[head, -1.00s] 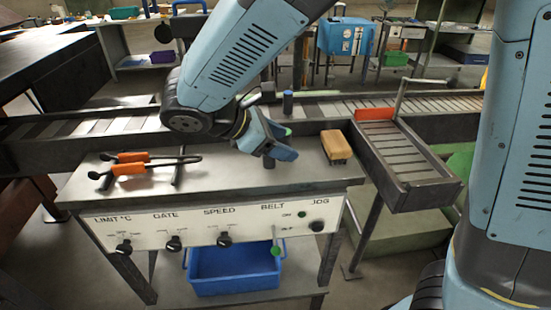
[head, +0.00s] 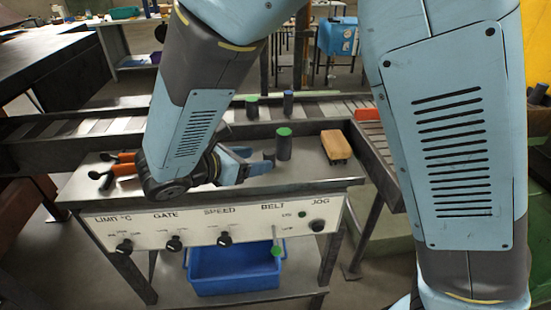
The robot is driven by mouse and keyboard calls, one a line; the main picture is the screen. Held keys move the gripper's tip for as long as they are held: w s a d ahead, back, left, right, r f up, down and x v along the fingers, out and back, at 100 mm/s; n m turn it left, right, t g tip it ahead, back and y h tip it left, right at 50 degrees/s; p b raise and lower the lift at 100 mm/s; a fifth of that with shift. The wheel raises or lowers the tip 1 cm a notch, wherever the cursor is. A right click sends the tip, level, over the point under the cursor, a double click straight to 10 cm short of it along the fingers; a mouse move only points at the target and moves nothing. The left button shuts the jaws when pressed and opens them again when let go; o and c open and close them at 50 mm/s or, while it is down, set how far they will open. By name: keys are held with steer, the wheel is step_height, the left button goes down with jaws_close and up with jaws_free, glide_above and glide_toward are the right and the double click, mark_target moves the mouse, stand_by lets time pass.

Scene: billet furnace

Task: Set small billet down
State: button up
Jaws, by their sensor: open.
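A dark grey billet with a green top (head: 284,146) stands upright on the grey control bench. My gripper (head: 259,161) is open and empty just left of it, low over the bench top, its blue fingers pointing right towards the billet. A gap shows between the fingertips and the billet. Another green-topped billet (head: 251,110) and a thinner blue-topped billet (head: 288,104) stand upright behind the bench, at the conveyor. The frames do not settle which one is the small billet. My arm hides part of the bench's left side.
A tan block with a dark underside (head: 336,146) lies on the bench, right of the billet. Orange-handled tongs (head: 124,163) lie at the left, partly hidden. The roller conveyor (head: 330,108) runs behind. A blue bin (head: 235,270) sits below the knob panel (head: 200,228).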

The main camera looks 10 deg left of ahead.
mark_target(264, 158)
steer(key=shift+a+x, duration=0.2)
steer(key=shift+x, duration=3)
steer(key=shift+w, duration=0.1)
jaws_close()
